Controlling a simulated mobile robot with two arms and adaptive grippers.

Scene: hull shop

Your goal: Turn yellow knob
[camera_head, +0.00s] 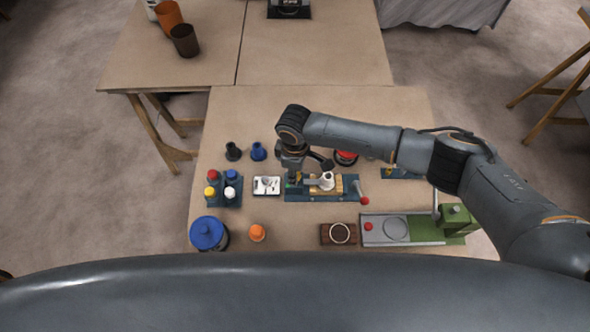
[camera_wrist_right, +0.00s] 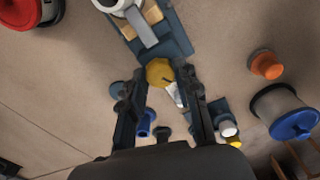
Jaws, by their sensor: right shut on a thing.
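The yellow knob (camera_wrist_right: 159,72) sits at the end of a dark blue fixture (camera_wrist_right: 180,42), in the right wrist view. My right gripper (camera_wrist_right: 162,76) has its two dark fingers on either side of the knob and is shut on it. In the head view my right gripper (camera_head: 296,180) is over the left end of the same fixture (camera_head: 320,198), and the arm and gripper hide the knob there. The fixture carries light wooden blocks and a white round part (camera_head: 327,180). A crank with a red tip (camera_head: 365,200) is at its right end. My left gripper is not in view.
Left of the fixture are a white panel (camera_head: 266,185) and a rack with coloured caps (camera_head: 222,194). Nearer stand a blue-lidded pot (camera_head: 208,233), an orange knob (camera_head: 257,232), a brown block (camera_head: 338,233) and a green-grey device (camera_head: 396,230). The table's far middle is clear.

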